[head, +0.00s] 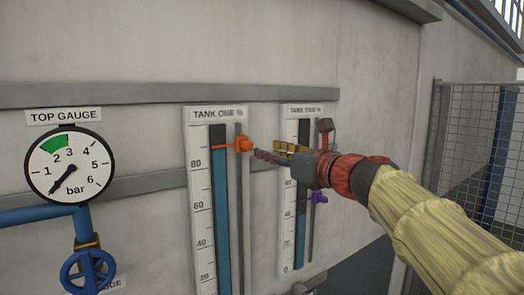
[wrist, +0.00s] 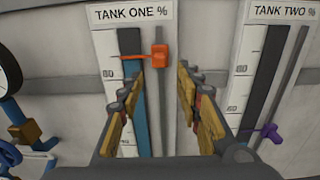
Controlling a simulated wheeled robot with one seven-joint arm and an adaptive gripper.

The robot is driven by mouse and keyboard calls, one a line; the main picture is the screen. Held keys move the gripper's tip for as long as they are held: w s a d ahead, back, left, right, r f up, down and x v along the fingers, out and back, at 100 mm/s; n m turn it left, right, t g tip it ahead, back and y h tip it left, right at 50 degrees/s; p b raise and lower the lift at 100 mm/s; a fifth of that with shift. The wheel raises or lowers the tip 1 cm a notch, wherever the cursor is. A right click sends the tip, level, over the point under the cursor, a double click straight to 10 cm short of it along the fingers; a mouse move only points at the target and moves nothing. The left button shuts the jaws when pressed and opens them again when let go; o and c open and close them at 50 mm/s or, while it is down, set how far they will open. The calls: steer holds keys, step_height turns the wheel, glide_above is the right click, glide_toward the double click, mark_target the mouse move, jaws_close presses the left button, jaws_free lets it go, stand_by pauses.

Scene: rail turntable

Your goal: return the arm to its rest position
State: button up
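My gripper (head: 266,155) is stretched out toward the wall, in front of the two tank level boards. In the wrist view my gripper (wrist: 161,78) has its two fingers wide apart with nothing held between them. The orange slider (head: 244,145) of tank one sits high on its rail, its pointer at the top of the blue column. The orange slider (wrist: 159,57) shows beyond the fingertips in the wrist view, and no contact is visible. My forearm in its pale sleeve reaches in from the lower right of the head view.
The tank one board (head: 202,172) and tank two board (head: 287,235) stand on the wall. A purple slider (head: 319,198) sits lower on tank two. A pressure gauge (head: 71,165) and blue valve wheel (head: 88,272) are at left. A mesh fence (head: 470,140) stands right.

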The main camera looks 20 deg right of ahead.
steer(key=shift+s+d, duration=0.1)
steer(key=shift+s, duration=0.35)
steer(key=s+a+f+n+g+h+b, duration=0.1)
steer(key=s+f+n+g+b, duration=0.3)
steer(key=f, duration=2.1)
steer(key=s+a+f+n+g+h+b, duration=0.1)
steer(key=s+f+n+g+h+b, duration=0.1)
steer(key=s+f+n+b, duration=1.4)
steer(key=s+a+f+n+g+h+b, duration=0.1)
steer(key=s+f+n+g+b, duration=0.4)
steer(key=f, duration=2.8)
steer(key=shift+s+a+f+n+g+h+b, duration=0.3)
steer(key=shift+s+n+h+b, duration=0.5)
steer(key=shift+s+n+b, duration=2.65)
